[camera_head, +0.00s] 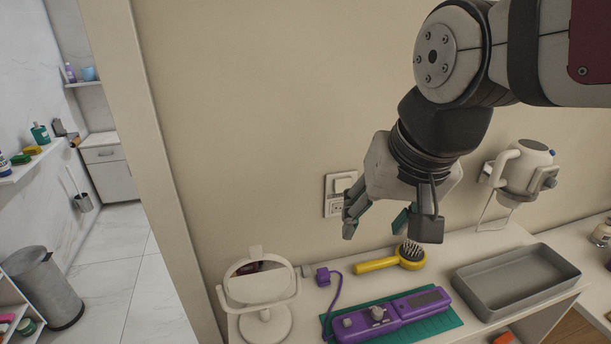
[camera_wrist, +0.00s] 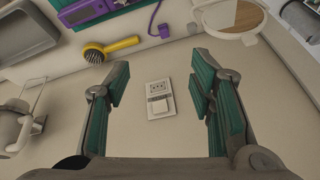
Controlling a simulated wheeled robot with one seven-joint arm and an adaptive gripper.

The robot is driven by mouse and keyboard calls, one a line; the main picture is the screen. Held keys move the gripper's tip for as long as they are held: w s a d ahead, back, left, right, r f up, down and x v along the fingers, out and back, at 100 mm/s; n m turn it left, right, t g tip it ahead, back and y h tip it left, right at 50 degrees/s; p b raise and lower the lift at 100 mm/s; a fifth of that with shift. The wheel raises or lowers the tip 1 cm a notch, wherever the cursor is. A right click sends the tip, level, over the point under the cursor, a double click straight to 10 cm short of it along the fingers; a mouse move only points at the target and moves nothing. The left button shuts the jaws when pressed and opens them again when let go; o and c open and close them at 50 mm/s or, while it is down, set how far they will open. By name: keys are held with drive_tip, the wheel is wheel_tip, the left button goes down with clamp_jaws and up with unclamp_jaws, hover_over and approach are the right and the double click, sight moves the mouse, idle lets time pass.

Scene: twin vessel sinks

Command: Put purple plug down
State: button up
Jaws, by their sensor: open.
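The purple plug (camera_head: 323,276) lies on the white counter at the end of a purple cord, left of the yellow brush. It also shows in the wrist view (camera_wrist: 163,30), near the top. The cord runs to a purple device (camera_head: 392,316) resting on a green mat (camera_head: 447,320). My gripper (camera_head: 377,222) is open and empty, above the counter and in front of the wall. In the wrist view my two green-padded fingers (camera_wrist: 160,95) are spread wide, with the wall outlet (camera_wrist: 158,98) between them. The plug is apart from the fingers.
A yellow hairbrush (camera_head: 377,265) lies behind the purple device. A round mirror (camera_head: 262,290) stands at the left of the counter, and a grey tray (camera_head: 513,280) at the right. A white hair dryer (camera_head: 519,167) hangs on the wall at right.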

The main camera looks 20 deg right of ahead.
drive_tip(key=s+n, duration=0.2)
drive_tip(key=s, duration=0.1)
drive_tip(key=s+n+t, duration=0.1)
drive_tip(key=shift+s+r, duration=0.3)
drive_tip(key=shift+s, duration=0.1)
